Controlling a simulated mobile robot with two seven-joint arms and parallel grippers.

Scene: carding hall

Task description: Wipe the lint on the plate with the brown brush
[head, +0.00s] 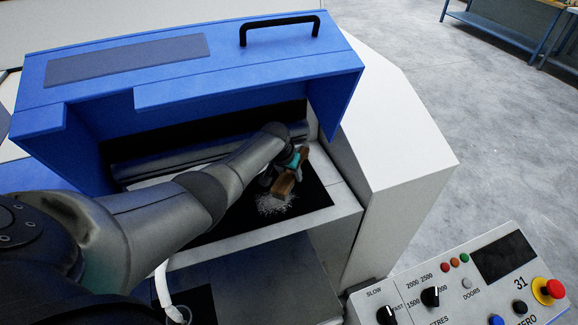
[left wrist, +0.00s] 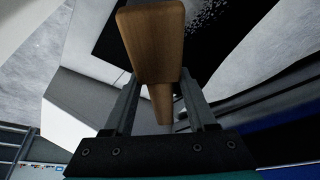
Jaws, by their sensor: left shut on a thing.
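The brown brush (head: 284,184) is in my left gripper (head: 283,170), which is shut on it inside the open machine. In the left wrist view the brush's wooden body (left wrist: 157,45) sits between the two fingers of the left gripper (left wrist: 155,100). The lint (head: 273,204) is a pale, stringy patch on the black plate (head: 318,192), right beside the brush's lower end. Specks of lint (left wrist: 207,14) also show in the left wrist view. Whether the bristles touch the plate cannot be told. My right gripper is not in view.
A raised blue cover (head: 250,70) with a black handle (head: 280,28) stands over the opening. A metal roller (head: 170,160) lies behind the plate. A white housing (head: 400,130) bounds the right side. A control panel (head: 470,285) with knobs and a red button is at the lower right.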

